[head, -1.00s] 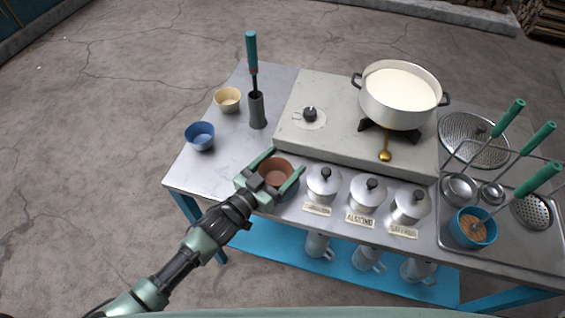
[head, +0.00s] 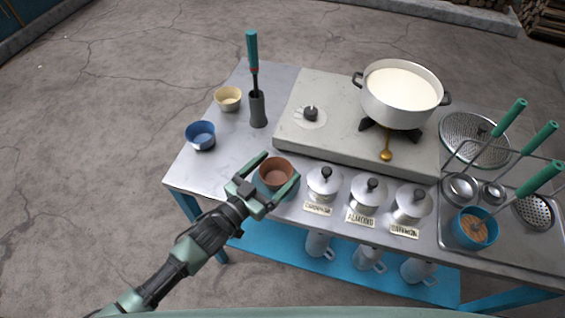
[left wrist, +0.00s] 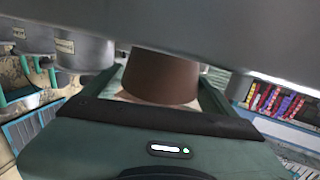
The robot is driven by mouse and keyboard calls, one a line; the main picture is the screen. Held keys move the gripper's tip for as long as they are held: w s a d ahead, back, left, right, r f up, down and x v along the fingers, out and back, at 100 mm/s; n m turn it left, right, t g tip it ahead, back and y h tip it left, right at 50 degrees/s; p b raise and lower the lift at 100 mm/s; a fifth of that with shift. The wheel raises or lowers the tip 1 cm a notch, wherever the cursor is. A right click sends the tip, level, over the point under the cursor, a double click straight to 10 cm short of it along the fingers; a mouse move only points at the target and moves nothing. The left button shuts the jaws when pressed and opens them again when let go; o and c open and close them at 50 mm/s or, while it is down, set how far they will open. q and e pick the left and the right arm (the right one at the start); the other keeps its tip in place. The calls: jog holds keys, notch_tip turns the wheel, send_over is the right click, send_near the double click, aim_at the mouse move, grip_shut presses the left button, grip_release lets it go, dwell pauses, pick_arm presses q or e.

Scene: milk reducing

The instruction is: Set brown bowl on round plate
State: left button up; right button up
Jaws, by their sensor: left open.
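My left gripper (head: 282,168) is open, with one finger on each side of the bowl. In the left wrist view the brown bowl (left wrist: 162,78) shows between the fingers; I cannot tell if they touch it. A round perforated metal disc (head: 474,138) lies at the right of the table; I cannot tell whether it is the round plate. My right gripper is not in view.
A blue bowl (head: 201,136) and a cream bowl (head: 228,98) stand at the left, near a dark holder (head: 258,110) with a green-handled tool. Lidded pots (head: 324,182) stand close to the right. Behind is the stove (head: 340,140) with a milk pot (head: 400,100).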

pick_arm(q)
jog(key=b+v, duration=0.1)
jog(key=v, duration=0.8)
